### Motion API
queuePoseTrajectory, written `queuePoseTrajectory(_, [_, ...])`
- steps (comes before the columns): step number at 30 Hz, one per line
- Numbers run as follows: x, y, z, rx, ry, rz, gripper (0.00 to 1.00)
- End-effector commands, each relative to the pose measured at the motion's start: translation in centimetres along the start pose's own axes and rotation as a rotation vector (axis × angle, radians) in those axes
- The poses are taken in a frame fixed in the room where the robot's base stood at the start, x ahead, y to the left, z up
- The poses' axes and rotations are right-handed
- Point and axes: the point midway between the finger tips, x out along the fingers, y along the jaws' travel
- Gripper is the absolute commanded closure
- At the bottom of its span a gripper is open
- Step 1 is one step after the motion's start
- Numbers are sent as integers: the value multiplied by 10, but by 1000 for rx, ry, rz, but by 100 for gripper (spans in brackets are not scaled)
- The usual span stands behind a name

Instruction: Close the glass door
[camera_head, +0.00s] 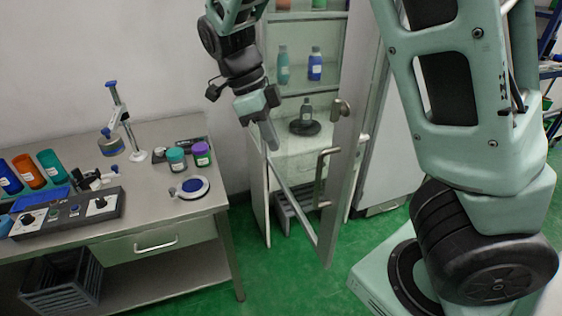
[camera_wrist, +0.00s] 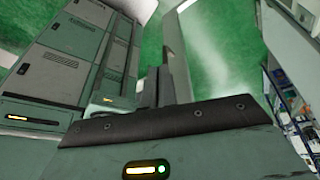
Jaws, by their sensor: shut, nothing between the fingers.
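The glass door (camera_head: 344,165) stands swung open in the head view, its pale frame reaching out from the cabinet toward me. Its bottom rail (camera_head: 297,208) runs from the cabinet's left side to the near lower corner. A silver bar handle (camera_head: 321,178) shows by the upright frame. My gripper (camera_head: 271,141) is shut and empty, pointing down by the far end of the bottom rail. I cannot tell whether it touches the door. In the wrist view the shut fingers (camera_wrist: 159,87) show dark, beside a pale upright strip, probably the door frame (camera_wrist: 177,45).
The cabinet (camera_head: 297,152) holds bottles on its shelves. A workbench (camera_head: 150,205) with jars, a stand and a control box stands at left. Grey lockers (camera_wrist: 75,55) show in the wrist view. Green floor (camera_head: 275,270) is clear between bench and door.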

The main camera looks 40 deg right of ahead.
Motion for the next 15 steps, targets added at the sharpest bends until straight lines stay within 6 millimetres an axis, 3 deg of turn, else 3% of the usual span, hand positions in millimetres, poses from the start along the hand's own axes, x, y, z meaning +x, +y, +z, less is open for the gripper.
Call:
queuePoseTrajectory(3, [-10, -9, -7, 121, 18, -11, 100])
queuePoseTrajectory(7, [-4, -11, -8, 154, 23, -12, 100])
queuePoseTrajectory(15, [42, -10, -10, 152, 26, -8, 100])
